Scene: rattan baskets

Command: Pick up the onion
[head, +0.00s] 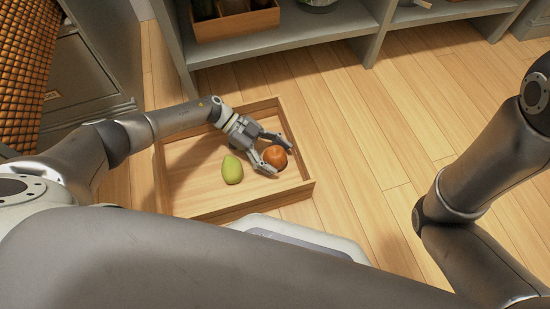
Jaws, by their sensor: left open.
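An orange-brown onion (274,157) sits in the right part of a shallow wooden tray (308,187) on the floor. My left gripper (280,157) reaches over the tray from the left. Its jaws are open, with one finger on the near-left side of the onion and the other at its far-right side. I cannot tell whether the fingers touch it. The fingers partly cover the onion's edges. My right gripper is out of view; only part of the right arm shows.
A green pear-shaped fruit (232,170) lies in the tray left of the onion, close to my gripper. A grey shelf unit (290,42) with a wooden box (237,24) stands behind. A woven basket (28,60) is at the upper left. The wooden floor (380,130) right of the tray is clear.

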